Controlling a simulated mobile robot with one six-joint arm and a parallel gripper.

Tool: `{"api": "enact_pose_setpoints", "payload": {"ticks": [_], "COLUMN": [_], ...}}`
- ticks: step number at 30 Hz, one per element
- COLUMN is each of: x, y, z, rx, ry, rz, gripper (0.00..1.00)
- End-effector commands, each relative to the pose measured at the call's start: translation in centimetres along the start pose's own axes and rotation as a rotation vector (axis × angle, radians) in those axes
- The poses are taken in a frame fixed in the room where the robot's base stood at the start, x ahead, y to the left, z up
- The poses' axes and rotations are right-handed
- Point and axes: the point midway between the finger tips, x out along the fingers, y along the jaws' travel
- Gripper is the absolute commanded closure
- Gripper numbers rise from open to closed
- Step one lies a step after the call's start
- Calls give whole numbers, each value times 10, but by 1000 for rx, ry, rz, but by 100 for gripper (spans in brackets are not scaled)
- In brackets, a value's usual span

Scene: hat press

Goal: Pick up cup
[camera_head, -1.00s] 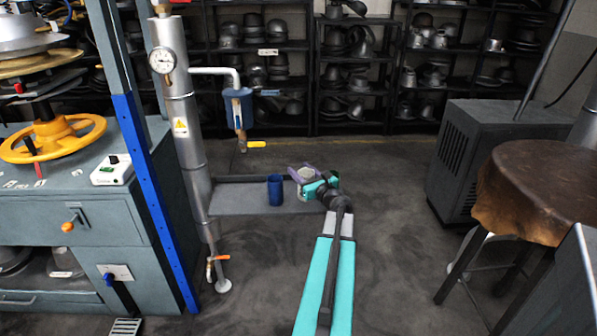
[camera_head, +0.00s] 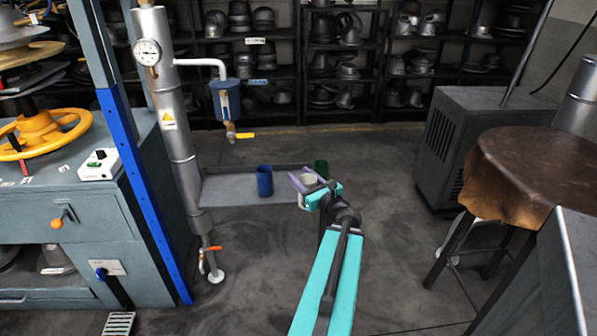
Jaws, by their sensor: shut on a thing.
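My gripper (camera_head: 304,184), with purple fingers on a teal wrist, is shut on a pale cup (camera_head: 309,179) at the right end of a low grey shelf. The cup's light top shows between the fingers; the rest is mostly hidden by the gripper, and I cannot tell whether it touches the shelf. A blue cup (camera_head: 264,181) stands upright on the shelf to the left of my gripper, apart from it. A green cup (camera_head: 321,168) shows partly behind my gripper on the right, its lower part hidden.
The grey shelf (camera_head: 228,188) has bare room left of the blue cup. A silver pipe column (camera_head: 180,120) with a gauge stands at its left end. A brown leather-topped stool (camera_head: 535,170) and a dark cabinet (camera_head: 478,140) stand at right. Open floor lies between.

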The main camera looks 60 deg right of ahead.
Motion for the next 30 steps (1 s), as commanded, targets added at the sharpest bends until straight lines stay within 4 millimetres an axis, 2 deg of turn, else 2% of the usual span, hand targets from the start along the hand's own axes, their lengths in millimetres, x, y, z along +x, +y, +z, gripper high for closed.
{"api": "enact_pose_setpoints", "payload": {"ticks": [6,25,30], "x": [-6,-6,0], "y": [2,3,14], "z": [1,1,1], "rx": [0,0,0], "ry": [0,-1,-1], "rz": [-1,1,25], "gripper": [92,92,92]}}
